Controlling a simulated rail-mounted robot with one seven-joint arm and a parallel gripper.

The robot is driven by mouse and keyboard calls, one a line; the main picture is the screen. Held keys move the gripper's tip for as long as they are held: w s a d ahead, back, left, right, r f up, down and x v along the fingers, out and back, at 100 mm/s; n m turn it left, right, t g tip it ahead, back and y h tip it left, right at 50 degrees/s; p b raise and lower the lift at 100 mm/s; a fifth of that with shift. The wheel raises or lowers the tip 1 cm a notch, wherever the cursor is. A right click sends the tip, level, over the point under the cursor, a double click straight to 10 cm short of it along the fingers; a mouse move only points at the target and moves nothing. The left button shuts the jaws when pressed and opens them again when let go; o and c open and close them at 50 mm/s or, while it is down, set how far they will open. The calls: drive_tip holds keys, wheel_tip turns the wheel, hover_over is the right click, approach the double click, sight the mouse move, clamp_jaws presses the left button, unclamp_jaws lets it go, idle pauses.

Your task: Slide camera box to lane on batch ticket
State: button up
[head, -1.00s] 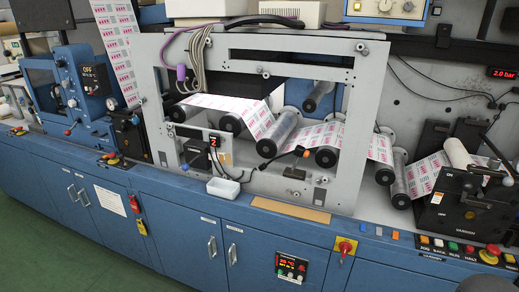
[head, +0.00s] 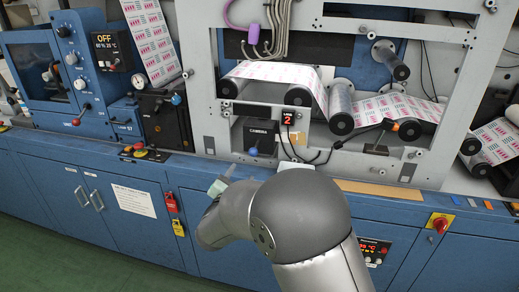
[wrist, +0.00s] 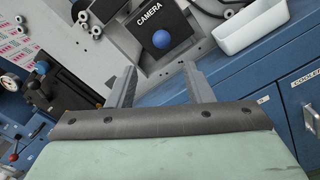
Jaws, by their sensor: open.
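The black camera box (head: 262,135), marked CAMERA, sits low inside the grey frame. A blue ball knob (head: 253,152) is on its front. In the wrist view, the camera box (wrist: 147,18) and its blue knob (wrist: 161,39) are ahead of my fingers. My gripper (wrist: 158,72) is open and empty, with the knob beyond the gap between its fingertips, apart from them. In the head view my gripper (head: 226,174) is below and left of the box. A small display (head: 288,119) right of the box shows a red 2. I cannot identify the batch ticket for certain.
A white sheet (head: 133,201) with unreadable text is on a blue cabinet door. A white tray (wrist: 250,27) is right of the box in the wrist view. A cable with an orange-tipped part (head: 388,126) runs right of the box. Printed web (head: 270,72) passes over rollers above.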

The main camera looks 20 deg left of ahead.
sight(256, 145)
drive_tip(key=w+p, duration=0.1)
drive_tip(key=w, duration=0.4)
drive_tip(key=w+p, duration=0.1)
drive_tip(key=w, duration=0.5)
drive_tip(key=w+a+p, duration=0.1)
drive_tip(key=w, duration=0.5)
drive_tip(key=shift+s, duration=0.1)
